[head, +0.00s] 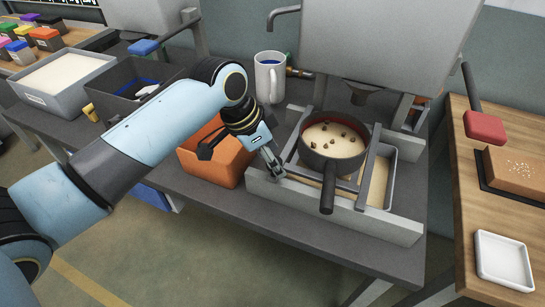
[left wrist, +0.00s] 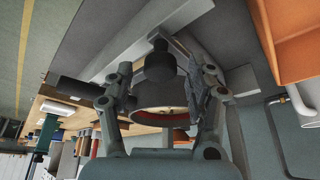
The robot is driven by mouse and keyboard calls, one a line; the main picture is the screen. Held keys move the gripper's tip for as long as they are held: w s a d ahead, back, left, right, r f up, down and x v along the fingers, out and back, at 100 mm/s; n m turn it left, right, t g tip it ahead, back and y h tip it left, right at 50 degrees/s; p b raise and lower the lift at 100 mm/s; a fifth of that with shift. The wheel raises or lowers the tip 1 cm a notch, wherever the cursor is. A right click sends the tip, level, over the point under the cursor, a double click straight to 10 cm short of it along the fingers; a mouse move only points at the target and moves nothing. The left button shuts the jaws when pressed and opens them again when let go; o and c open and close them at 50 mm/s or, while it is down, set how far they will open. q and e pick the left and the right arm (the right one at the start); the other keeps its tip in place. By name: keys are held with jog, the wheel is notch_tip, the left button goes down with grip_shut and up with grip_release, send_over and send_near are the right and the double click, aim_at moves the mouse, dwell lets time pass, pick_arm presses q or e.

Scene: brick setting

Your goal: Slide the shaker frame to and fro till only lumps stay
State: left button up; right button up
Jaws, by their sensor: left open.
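A round dark pan-like sieve (head: 318,160) with a reddish inside wall sits in the grey shaker frame (head: 371,158). It holds pale sand with several dark lumps on top. Its dark handle (head: 327,196) points to the front. A pale tray of sand (head: 379,183) shows under and right of the frame. My left gripper (head: 274,172) is open at the frame's left side, left of the sieve. In the left wrist view my open fingers (left wrist: 160,82) stand on either side of the sieve's handle (left wrist: 159,62) as seen; whether they touch anything is unclear.
An orange bin (head: 216,165) stands close left of my gripper. A white mug (head: 269,78) stands behind it. A grey bin of sand (head: 62,82) and a dark bin (head: 137,82) are far left. A wooden bench (head: 470,200) at right bears a white dish (head: 503,260).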

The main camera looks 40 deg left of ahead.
pick_arm(q)
jog(key=shift+w+f, duration=0.1)
jog(key=shift+f, duration=0.25)
grip_shut()
